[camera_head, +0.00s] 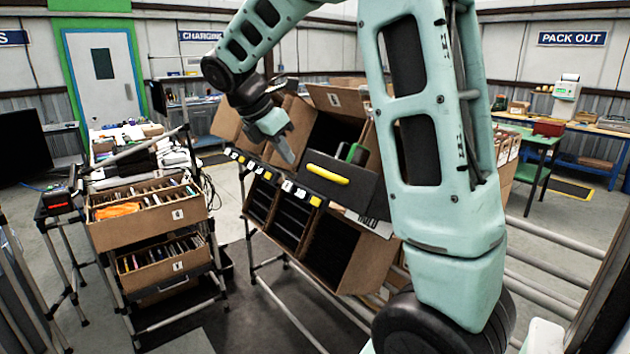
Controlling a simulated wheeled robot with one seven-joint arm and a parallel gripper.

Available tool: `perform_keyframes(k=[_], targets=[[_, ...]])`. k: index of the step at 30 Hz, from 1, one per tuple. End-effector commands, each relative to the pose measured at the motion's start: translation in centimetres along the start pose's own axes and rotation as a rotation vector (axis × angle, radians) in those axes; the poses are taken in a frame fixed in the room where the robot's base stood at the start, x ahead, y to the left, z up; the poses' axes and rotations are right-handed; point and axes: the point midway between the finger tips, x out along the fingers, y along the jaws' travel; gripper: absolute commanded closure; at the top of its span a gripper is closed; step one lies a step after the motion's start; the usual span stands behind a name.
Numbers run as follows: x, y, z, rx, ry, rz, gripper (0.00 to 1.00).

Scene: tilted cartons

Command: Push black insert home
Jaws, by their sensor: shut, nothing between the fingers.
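The black insert (347,191) has a yellow handle on its front face. It sits tilted in a carton on the upper row of the rack, and its front stands out past the carton's front edge. A green and black item shows inside it. My gripper (288,157) is shut and empty, pointing down just left of the insert, in front of a neighbouring carton's opening. I cannot tell whether its tip touches anything. How deep the insert's rear reaches is hidden by the carton and my arm.
Tilted cartons (330,251) with dark openings fill the lower row, below a label strip (282,184). A cart at left holds open cartons of files (150,218). My arm covers the rack's right side. Floor is free between cart and rack.

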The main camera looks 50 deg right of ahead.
Motion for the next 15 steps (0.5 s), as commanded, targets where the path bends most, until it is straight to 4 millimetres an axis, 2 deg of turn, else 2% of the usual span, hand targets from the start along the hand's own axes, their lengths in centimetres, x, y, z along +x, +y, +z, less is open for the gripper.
perform_keyframes(k=[5, 15], targets=[[2.0, -0.1, 0.3, -0.006, -0.004, -0.008, 1.0], [8.9, -0.1, 0.3, -0.005, -0.003, -0.008, 1.0]])
